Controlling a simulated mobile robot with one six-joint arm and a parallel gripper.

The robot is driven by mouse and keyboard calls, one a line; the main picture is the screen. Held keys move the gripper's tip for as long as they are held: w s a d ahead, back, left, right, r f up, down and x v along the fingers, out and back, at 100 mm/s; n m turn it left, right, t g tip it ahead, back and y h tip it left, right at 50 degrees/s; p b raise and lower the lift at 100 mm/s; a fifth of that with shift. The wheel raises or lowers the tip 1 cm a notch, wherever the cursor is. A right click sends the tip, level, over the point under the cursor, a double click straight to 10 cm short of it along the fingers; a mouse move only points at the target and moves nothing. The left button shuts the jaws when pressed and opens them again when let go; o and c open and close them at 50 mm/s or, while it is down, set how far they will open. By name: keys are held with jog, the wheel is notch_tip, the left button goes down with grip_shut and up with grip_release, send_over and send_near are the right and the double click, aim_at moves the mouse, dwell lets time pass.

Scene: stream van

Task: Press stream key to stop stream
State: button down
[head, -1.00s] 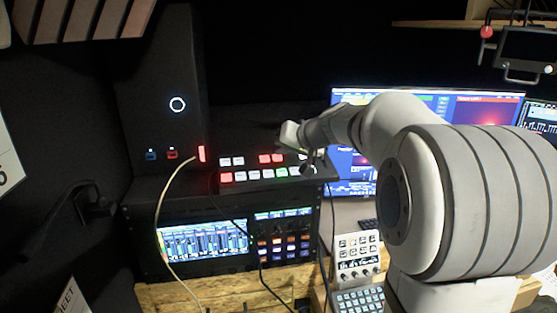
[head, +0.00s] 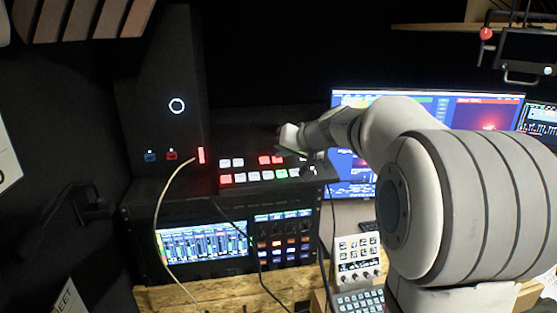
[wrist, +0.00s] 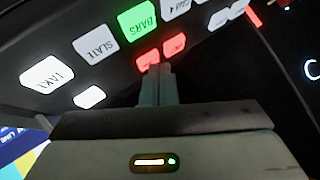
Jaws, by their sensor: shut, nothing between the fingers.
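A switcher panel (head: 240,187) with lit keys sits on top of the rack. Two small red keys side by side in its upper row show in the head view (head: 271,159) and in the wrist view (wrist: 162,51). Their labels are too small to read, so I cannot tell which is the stream key. My gripper (wrist: 158,70) is shut and empty. Its fingertips are right at the red keys and partly cover the left one in the wrist view. Contact cannot be made out. In the head view the fingers are dark and hard to see.
Beside the red keys are a green BARS key (wrist: 138,20), a white SLATE key (wrist: 95,44) and other white keys. A tall black case (head: 165,90) stands left of the panel. A pale cable (head: 160,220) hangs in front. Monitors (head: 350,180) stand at right.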

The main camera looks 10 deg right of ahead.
aim_at(282, 169)
jog(key=shift+f, duration=0.2)
jog(key=shift+r, duration=0.1)
jog(key=shift+s+r, duration=0.15)
jog(key=shift+r, duration=0.6)
jog(key=r+p, duration=0.1)
jog(key=r, duration=0.1)
jog(key=s+r+p, duration=0.1)
jog(key=r, duration=0.2)
jog(key=shift+s+p, duration=0.1)
jog(key=shift+p, duration=0.2)
dwell(0.6)
jog(key=s+f+g+h, duration=0.2)
jog(key=s+f, duration=0.4)
jog(key=s, duration=0.4)
jog(key=s+f+g+h, duration=0.2)
jog(key=s+f, duration=0.5)
jog(key=s, duration=0.4)
jog(key=s+f+n+g+h, duration=0.1)
jog(key=s+f+g, duration=0.2)
jog(key=s+f, duration=0.4)
jog(key=s, duration=0.4)
jog(key=shift+s+h, duration=0.25)
jog(key=shift+h, duration=0.15)
